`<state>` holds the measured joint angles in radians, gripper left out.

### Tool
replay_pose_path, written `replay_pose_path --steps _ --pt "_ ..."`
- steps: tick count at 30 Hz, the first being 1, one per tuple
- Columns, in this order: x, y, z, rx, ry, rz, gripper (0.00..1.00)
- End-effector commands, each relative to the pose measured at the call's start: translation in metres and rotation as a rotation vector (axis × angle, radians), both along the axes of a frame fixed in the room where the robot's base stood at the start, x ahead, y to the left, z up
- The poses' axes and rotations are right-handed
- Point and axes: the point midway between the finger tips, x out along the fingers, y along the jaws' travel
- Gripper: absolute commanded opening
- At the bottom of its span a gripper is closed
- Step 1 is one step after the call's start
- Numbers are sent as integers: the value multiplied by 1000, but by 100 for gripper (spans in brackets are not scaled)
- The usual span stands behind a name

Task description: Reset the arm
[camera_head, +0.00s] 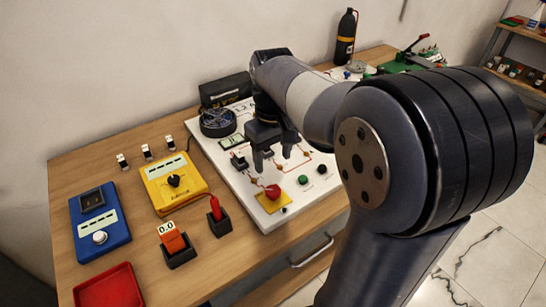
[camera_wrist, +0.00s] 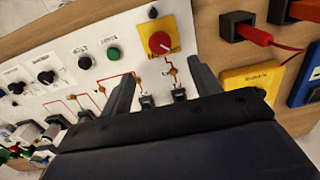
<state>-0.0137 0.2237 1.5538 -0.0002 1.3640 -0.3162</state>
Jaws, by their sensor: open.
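My arm reaches from the right over the wooden table in the head view. My gripper (camera_head: 275,157) points down above the white panel board (camera_head: 233,177), with its two fingers apart and nothing between them. In the wrist view my gripper (camera_wrist: 165,95) shows its two dark fingers spread wide over the same board (camera_wrist: 60,38). The red knob on a yellow plate (camera_head: 272,192) lies just in front of the fingers. The knob also shows between and beyond the fingertips in the wrist view (camera_wrist: 159,42). My forearm hides part of the board's right side.
Left of the board stand a yellow meter (camera_head: 172,182), a blue box (camera_head: 99,222), an orange device in a holder (camera_head: 175,243), a red probe in a holder (camera_head: 217,216) and a red tray (camera_head: 108,288). A black bottle (camera_head: 346,38) stands at the back. Bare wood shows at the front.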

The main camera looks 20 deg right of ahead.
Motion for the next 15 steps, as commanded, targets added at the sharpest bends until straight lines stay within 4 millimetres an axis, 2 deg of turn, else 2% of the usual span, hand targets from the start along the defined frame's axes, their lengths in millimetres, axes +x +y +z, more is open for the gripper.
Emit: replay_pose_path --steps 5,8,15 --pt "0 0 -4 0 1 0 59" --pt "0 0 -14 0 2 0 59" --pt "-1 0 -58 0 5 0 59"
